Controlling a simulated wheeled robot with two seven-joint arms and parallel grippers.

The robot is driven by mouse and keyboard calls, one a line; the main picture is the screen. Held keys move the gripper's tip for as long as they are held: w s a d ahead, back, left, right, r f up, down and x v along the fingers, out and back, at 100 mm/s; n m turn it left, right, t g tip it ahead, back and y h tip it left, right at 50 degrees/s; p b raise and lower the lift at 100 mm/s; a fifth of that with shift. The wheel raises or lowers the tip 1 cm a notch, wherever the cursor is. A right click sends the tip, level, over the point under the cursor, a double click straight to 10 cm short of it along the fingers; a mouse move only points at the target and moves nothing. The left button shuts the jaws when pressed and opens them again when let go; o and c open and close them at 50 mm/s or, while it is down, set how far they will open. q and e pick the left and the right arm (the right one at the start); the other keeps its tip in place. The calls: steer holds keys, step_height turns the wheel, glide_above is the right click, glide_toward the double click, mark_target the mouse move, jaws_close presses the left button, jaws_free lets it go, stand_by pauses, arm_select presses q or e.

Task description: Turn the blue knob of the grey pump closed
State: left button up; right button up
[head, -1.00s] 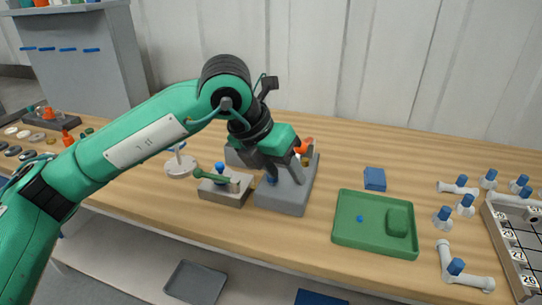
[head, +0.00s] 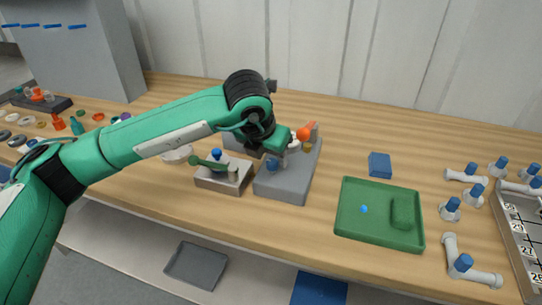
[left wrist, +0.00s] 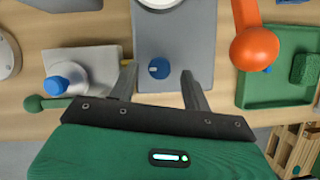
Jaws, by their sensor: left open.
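The grey pump (head: 285,188) stands on the wooden table, left of the green tray. Its blue knob (head: 271,165) sits on its top face. In the left wrist view the blue knob (left wrist: 159,68) has a small pale mark on its left side. My left gripper (left wrist: 160,84) is open and empty, with one finger on each side of the knob in that view. I cannot tell whether the fingers touch it or are still above it. In the head view the arm mostly hides this gripper. My right gripper is not in view.
An orange ball-ended lever (head: 303,134) rises by the pump and shows close to the right finger in the left wrist view (left wrist: 255,48). A grey block (head: 222,178) with a green handle stands left. A green tray (head: 345,225) and blue box (head: 380,165) are right.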

arm_select(q)
steer(key=shift+x, duration=0.95)
steer(key=shift+r, duration=0.1)
steer(key=shift+c, duration=0.4)
steer(key=c, duration=0.9)
steer(key=shift+a, duration=0.1)
